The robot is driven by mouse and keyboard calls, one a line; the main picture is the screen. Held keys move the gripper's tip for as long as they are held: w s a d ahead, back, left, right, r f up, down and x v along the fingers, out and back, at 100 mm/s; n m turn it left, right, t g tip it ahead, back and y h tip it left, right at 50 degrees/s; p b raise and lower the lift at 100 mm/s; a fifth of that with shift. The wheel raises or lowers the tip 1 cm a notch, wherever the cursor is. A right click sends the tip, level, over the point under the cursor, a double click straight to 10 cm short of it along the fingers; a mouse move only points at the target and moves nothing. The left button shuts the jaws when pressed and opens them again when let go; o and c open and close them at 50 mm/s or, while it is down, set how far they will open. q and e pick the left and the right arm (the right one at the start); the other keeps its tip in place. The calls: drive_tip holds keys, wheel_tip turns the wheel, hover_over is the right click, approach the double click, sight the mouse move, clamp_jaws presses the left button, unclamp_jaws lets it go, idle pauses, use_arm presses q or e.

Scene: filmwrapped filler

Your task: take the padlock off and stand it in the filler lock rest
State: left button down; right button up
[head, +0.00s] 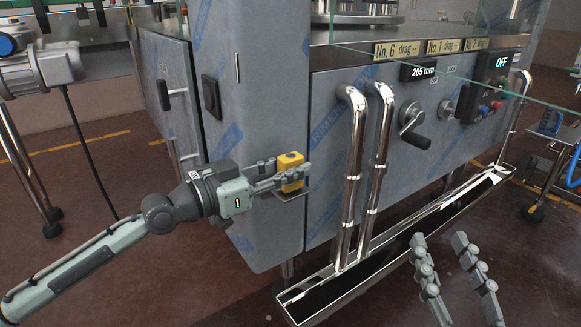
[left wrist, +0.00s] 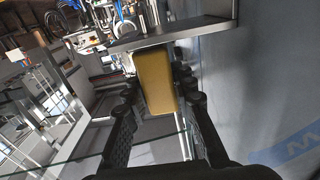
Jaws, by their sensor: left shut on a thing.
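The yellow padlock (head: 291,170) is between the fingers of my left gripper (head: 283,178), at the machine's grey corner post. In the left wrist view its yellow body (left wrist: 157,82) lies between the dark fingers. A small metal ledge (head: 296,195), apparently the lock rest, juts out directly under the padlock; it also shows as a grey plate (left wrist: 172,35) in the left wrist view. The padlock's end is at or very near this plate; I cannot tell if they touch. The shackle is not clear. My right gripper (head: 455,278) is open and empty at the lower right.
Two bent chrome pipes (head: 363,170) run down the machine front into a metal drip trough (head: 400,240). A crank handle (head: 414,125) and a control panel reading OFF (head: 492,85) are further right. Brown floor is clear below the left arm.

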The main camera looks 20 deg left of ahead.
use_arm(q)
drive_tip(key=shift+f, duration=0.25)
idle(0.6)
drive_tip(key=c, duration=1.2)
unclamp_jaws()
drive_tip(key=shift+f+b, duration=0.1)
drive_tip(key=shift+b, duration=0.2)
drive_tip(key=shift+v, duration=3.75)
